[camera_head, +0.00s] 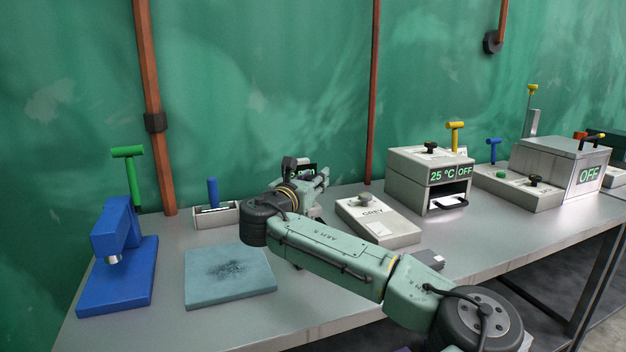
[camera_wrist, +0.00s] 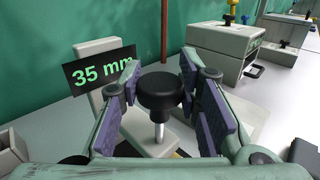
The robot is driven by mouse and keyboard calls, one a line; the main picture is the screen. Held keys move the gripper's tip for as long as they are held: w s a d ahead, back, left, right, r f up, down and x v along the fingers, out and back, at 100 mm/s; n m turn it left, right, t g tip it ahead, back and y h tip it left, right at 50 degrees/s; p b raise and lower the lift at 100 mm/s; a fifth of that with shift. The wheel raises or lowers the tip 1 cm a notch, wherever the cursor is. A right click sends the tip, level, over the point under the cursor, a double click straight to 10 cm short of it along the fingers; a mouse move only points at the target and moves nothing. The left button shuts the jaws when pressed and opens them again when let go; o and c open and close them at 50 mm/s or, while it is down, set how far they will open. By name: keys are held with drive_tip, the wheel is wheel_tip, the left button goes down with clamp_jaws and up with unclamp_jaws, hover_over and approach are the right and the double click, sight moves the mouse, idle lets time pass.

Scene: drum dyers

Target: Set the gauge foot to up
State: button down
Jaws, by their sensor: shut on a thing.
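The thickness gauge is a pale grey stand (camera_wrist: 105,75) with a black display (camera_wrist: 98,70) reading "35 mm" in green. A round black knob (camera_wrist: 160,90) on a shiny metal stem (camera_wrist: 159,132) stands in front of it. My gripper (camera_wrist: 162,88) is shut on this knob, with a purple-padded finger on each side. The stem's lower end and the foot are mostly hidden. In the head view my gripper (camera_head: 316,180) and wrist cover most of the gauge, and only part of its dark display (camera_head: 308,168) shows.
A grey box marked "GREY" (camera_head: 375,222) stands close on the right, with a "25 °C" oven (camera_head: 408,182) behind it. A teal pad (camera_head: 229,276), a blue press (camera_head: 118,262) and a small holder with a blue handle (camera_head: 213,213) are on the left.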

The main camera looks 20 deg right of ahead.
drive_tip(key=shift+r+p, duration=0.45)
drive_tip(key=shift+r, duration=0.95)
drive_tip(key=c, duration=1.2)
unclamp_jaws()
drive_tip(key=v, duration=1.2)
